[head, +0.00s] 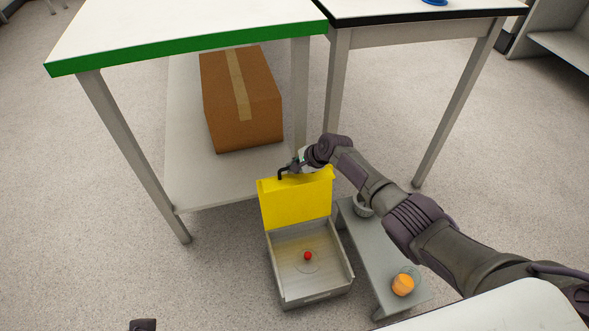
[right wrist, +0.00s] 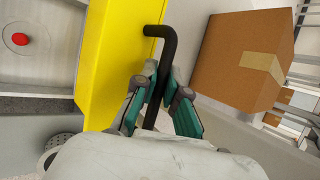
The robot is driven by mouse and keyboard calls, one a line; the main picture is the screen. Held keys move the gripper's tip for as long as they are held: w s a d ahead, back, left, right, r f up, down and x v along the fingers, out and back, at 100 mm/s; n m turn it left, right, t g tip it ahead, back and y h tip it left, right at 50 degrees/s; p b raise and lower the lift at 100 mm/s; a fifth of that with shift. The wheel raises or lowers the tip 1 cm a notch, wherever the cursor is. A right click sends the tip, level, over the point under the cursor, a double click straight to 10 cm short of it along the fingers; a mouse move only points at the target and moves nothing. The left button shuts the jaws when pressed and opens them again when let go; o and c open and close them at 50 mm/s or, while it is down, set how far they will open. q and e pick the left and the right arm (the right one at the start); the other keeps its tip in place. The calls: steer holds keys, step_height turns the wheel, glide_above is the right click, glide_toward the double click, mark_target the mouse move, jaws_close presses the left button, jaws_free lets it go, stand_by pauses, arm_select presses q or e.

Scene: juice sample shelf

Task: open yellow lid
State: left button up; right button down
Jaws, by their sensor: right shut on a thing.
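The yellow lid (head: 296,203) stands raised, roughly upright, at the back of a grey open-topped box (head: 349,277). It also fills a broad band in the right wrist view (right wrist: 118,62). A black bent handle (right wrist: 168,45) sticks out from the lid's edge. My right gripper (head: 290,166) is at the top of the lid, shut on this handle; its teal-sided fingers (right wrist: 160,88) press on both sides of the bar in the right wrist view.
A low grey bench (head: 375,250) stands right of the box, with an orange round item (head: 403,284) and a grey perforated cup (head: 363,206) on it. Behind are a green-edged table (head: 190,40) and a cardboard box (head: 240,98) on its lower shelf. Floor left of the grey box is clear.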

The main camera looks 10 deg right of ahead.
steer(key=shift+d, duration=0.1)
steer(key=c, duration=1.2)
jaws_free()
steer(key=shift+s+r, duration=0.1)
steer(key=v, duration=1.1)
steer(key=shift+s+d+r, duration=0.15)
steer(key=shift+r, duration=0.2)
